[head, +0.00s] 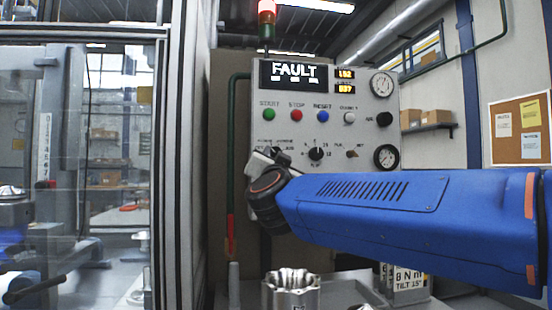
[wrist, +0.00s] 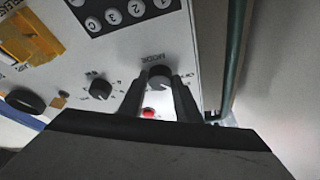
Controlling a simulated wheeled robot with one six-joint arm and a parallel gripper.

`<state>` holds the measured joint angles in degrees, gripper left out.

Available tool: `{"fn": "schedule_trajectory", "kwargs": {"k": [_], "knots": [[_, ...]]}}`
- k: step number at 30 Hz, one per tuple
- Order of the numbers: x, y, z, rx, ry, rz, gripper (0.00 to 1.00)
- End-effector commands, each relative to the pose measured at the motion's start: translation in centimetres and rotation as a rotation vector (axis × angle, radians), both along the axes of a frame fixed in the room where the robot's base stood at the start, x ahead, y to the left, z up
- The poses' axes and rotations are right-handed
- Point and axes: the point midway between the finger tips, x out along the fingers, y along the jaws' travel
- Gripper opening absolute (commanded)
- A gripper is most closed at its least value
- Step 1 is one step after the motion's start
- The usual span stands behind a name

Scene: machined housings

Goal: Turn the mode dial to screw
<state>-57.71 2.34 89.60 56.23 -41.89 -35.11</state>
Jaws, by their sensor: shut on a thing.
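The mode dial (wrist: 159,77) is a dark round knob on the grey-white control panel (head: 330,100), with the word MODE printed beside it in the wrist view. My gripper (wrist: 160,90) has one finger on each side of the knob and is shut on it. In the head view my gripper (head: 268,156) is at the panel's lower left and hides most of the dial. Small labels show around it there, too blurred to read surely. Which position the dial points to cannot be told.
The panel's display (head: 294,73) reads FAULT. A second selector knob (head: 316,154) sits just right of the dial, below a row of coloured buttons. A red button (wrist: 149,112) shows close to my fingers. A machined metal housing (head: 291,291) stands below in front.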

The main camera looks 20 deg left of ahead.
Motion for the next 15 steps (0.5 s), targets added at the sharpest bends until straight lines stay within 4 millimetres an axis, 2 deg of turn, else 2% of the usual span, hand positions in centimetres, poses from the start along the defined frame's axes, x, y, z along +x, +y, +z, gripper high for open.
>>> {"fn": "schedule_trajectory", "kwargs": {"k": [6,15], "knots": [[-0.10,0.18,0.10,0.137,0.084,0.001,0.08],[-0.14,0.26,0.16,0.256,0.158,0.001,0.08]]}}
